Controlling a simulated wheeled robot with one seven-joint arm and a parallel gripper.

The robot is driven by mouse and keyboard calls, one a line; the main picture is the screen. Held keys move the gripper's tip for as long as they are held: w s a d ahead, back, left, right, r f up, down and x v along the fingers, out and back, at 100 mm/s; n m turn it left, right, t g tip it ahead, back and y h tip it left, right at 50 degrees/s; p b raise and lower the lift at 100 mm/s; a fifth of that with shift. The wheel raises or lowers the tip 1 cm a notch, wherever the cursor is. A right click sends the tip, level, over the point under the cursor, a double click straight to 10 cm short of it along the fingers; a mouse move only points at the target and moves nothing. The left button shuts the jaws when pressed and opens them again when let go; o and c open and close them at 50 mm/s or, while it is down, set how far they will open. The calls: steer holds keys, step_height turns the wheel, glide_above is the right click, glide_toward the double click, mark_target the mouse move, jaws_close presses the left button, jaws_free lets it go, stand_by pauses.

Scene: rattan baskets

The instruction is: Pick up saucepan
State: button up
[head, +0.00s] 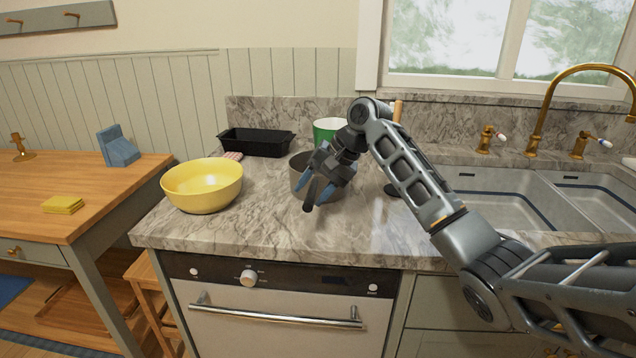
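A grey saucepan (298,164) stands on the marble counter, partly hidden behind my gripper. What looks like its dark handle points toward the counter's front edge, its end showing just below my fingers. My gripper (312,189) reaches down over the handle side of the pan. Its two blue fingers are spread apart, one on each side of the handle as seen here. I cannot tell whether they touch it.
A yellow bowl (203,186) stands left on the marble counter (240,227). A black tray (257,142) and a green container (327,130) stand behind the pan. A double sink (500,202) lies right. The front counter strip is clear.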

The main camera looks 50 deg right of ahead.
jaws_close()
stand_by(0.4)
steer(key=shift+r, duration=0.1)
